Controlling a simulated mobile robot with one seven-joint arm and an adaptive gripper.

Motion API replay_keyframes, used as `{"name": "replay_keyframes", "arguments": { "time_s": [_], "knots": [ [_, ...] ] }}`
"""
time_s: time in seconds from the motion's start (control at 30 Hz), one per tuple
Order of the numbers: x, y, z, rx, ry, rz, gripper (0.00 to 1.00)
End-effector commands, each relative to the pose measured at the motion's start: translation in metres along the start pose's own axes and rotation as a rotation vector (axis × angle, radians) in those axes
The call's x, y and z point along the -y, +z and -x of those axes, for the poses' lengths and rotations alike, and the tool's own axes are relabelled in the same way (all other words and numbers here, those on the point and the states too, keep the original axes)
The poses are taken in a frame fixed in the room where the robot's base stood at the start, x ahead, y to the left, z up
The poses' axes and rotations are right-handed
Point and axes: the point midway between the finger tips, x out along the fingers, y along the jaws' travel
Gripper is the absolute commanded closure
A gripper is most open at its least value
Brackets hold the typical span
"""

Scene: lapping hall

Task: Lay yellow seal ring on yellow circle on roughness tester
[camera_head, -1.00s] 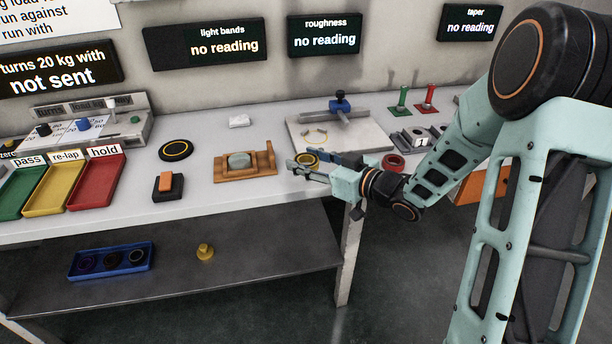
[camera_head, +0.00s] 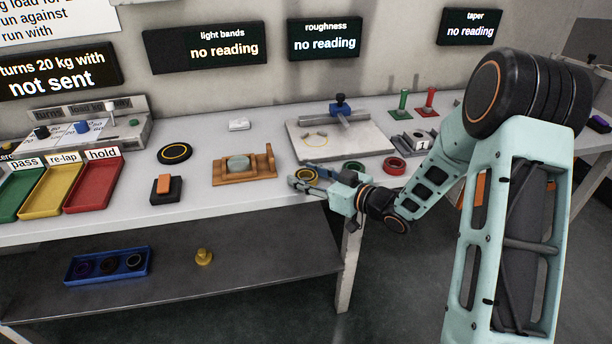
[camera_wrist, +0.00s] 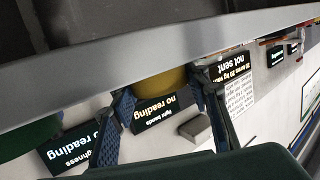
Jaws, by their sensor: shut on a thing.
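The yellow seal ring (camera_head: 307,175) is between the fingers of my gripper (camera_head: 304,183), near the front edge of the bench. My gripper is shut on it. In the wrist view the yellow ring (camera_wrist: 158,84) shows between the two dark blue fingers. I cannot tell its height above the bench. The roughness tester (camera_head: 365,143) is a pale plate with a blue-topped post and a crossbar, behind my gripper. The thin yellow circle (camera_head: 315,139) is on the left part of its plate, and the part I see is bare.
A green ring (camera_head: 353,168) and a red ring (camera_head: 395,167) lie right of my gripper. A wooden holder (camera_head: 245,168) stands to the left. Green and red pegs (camera_head: 404,106) stand behind a metal block (camera_head: 413,140). A shelf (camera_head: 250,270) runs below.

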Motion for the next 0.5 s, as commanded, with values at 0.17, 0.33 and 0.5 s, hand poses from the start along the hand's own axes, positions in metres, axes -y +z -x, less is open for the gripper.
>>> {"name": "replay_keyframes", "arguments": {
  "time_s": [0.17,0.33,0.5],
  "knots": [
    [0.0000,0.0017,-0.0003,0.000,0.000,0.000,0.44],
    [0.0000,0.0016,-0.0002,0.000,0.000,0.000,0.40],
    [0.0001,0.0010,-0.0001,0.001,0.000,0.000,0.40]
  ]
}}
